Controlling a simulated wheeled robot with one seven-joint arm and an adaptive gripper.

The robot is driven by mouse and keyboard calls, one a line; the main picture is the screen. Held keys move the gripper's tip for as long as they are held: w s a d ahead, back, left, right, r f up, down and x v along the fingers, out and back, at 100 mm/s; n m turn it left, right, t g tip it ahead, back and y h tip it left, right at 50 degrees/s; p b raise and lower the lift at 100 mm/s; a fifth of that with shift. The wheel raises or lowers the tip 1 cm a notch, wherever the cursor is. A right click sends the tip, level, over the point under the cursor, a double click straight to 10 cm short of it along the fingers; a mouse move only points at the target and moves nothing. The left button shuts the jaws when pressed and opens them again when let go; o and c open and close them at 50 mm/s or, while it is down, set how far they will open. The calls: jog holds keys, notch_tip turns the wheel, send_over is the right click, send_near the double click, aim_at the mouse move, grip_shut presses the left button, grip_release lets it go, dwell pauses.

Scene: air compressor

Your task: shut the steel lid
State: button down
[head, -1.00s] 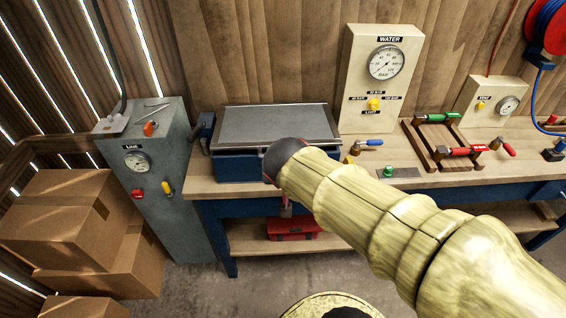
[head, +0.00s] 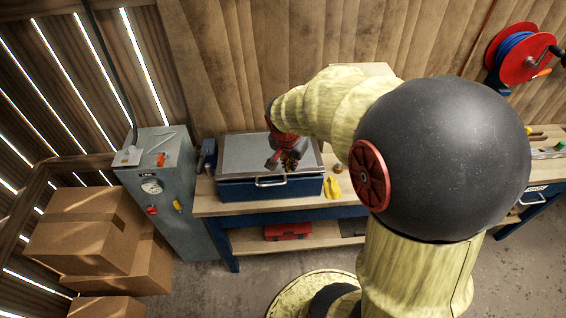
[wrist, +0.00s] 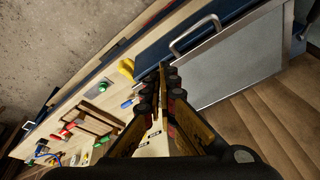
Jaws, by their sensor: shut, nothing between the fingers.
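The steel lid (head: 244,152) is a flat grey plate on top of a blue box (head: 240,190) with a front handle (head: 270,183) on the bench. In the head view it lies about level on the box; I see no clear gap under its front edge. The lid also shows in the wrist view (wrist: 235,70), beside the blue front and handle (wrist: 194,36). My gripper (head: 274,163) is over the right part of the lid, pointing down. In the wrist view its fingertips (wrist: 168,70) are together, empty, by the lid's edge. I cannot tell whether they touch it.
A grey cabinet (head: 158,172) stands left of the bench, with cardboard boxes (head: 80,230) beyond. A yellow item (head: 332,187) lies just right of the blue box. A red toolbox (head: 288,231) sits on the lower shelf. My arm hides much of the bench's right side.

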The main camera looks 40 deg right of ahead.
aim_at(283, 183)
jog(key=w+r+m+g+y+p, duration=0.1)
jog(key=w+r+m+y+p, duration=0.15)
jog(key=m, duration=0.85)
jog(key=f, duration=0.4)
jog(key=w+f+p, duration=0.1)
jog(key=f, duration=0.8)
jog(key=shift+w+d+f, duration=0.1)
jog(key=shift+w+f, duration=0.15)
jog(key=shift+w, duration=0.1)
jog(key=f, duration=0.1)
jog(key=f+b, duration=0.1)
jog(key=f, duration=0.1)
jog(key=s+f+b, duration=0.1)
jog(key=shift+a+f, duration=0.15)
jog(key=shift+a, duration=0.15)
